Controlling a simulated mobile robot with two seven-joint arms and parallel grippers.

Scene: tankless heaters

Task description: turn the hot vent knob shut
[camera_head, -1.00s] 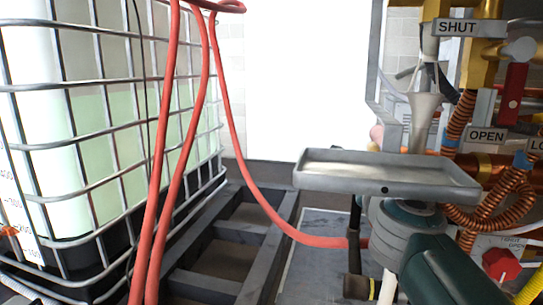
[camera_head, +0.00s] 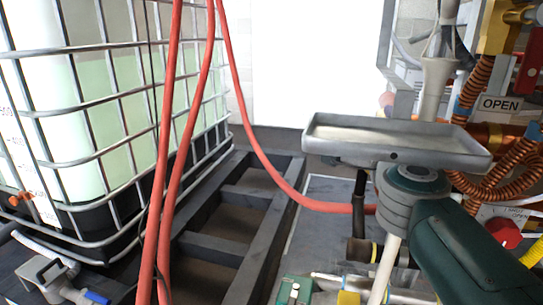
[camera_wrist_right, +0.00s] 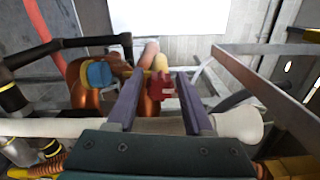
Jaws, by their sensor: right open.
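In the right wrist view my right gripper (camera_wrist_right: 158,78) is open, its two grey-purple fingers apart. A small red part (camera_wrist_right: 160,87) shows between the fingers; I cannot tell whether it lies beyond them or is the hot vent knob. In the head view a red knob (camera_head: 503,232) sits at the lower right beside a partly hidden label plate. A plate reading OPEN (camera_head: 500,104) is above it. My right arm's green link covers the area to the left of the red knob, and my right gripper's fingers are hidden there. My left gripper is not in view.
Copper coiled pipes (camera_head: 490,185) crowd the right side. Red hoses (camera_head: 178,170) hang before a caged white tank (camera_head: 98,150). A blue knob (camera_wrist_right: 98,73) shows in the wrist view.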

